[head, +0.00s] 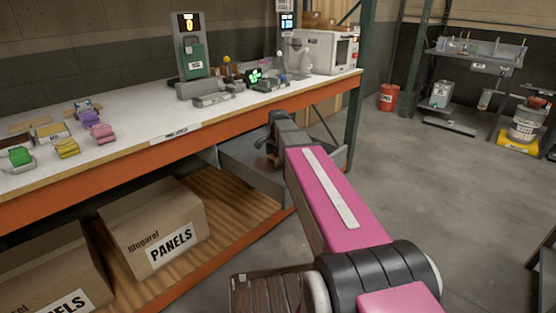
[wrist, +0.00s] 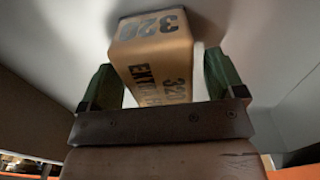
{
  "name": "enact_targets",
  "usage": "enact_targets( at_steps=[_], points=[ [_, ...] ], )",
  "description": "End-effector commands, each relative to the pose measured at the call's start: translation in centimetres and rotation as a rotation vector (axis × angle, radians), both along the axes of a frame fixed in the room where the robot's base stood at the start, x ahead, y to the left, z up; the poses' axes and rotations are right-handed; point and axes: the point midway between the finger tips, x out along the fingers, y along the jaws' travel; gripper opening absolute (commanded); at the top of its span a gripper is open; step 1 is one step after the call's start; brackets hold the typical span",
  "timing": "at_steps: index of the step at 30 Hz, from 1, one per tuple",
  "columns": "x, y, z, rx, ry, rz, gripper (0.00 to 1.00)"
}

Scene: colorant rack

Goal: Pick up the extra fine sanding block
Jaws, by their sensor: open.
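The extra fine sanding block is a tan block (wrist: 155,52) with dark print "320" and the start of "EXTRA" in the wrist view. It lies between the two green fingers of my gripper (wrist: 160,72), which is open around it. A pale gap shows between the block and the right finger. The left finger looks close to the block; I cannot tell if it touches. The dark bar of my gripper hides the near end of the block. In the head view my gripper (head: 272,155) is at the grey tray below the bench edge, and the block cannot be made out there.
The grey tray (head: 235,163) is beside the orange bench front (head: 120,168). The white bench top (head: 150,118) holds several coloured blocks at left and devices at the back. Boxes of panels (head: 150,228) stand on the lower shelf. The floor at right is open.

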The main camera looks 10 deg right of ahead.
Motion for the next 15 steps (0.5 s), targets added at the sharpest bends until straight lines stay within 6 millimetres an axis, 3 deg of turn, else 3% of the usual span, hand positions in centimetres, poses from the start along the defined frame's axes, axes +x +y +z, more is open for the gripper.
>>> enact_targets(
  at_steps=[3, 10, 15],
  points=[
    [0.03, 0.01, -1.07, 0.0, 0.0, 0.0, 0.88],
    [0.04, 0.02, -1.21, 0.001, -0.001, 0.0, 0.88],
    [0.04, 0.02, -1.2, 0.0, 0.0, 0.0, 0.34]
  ],
)
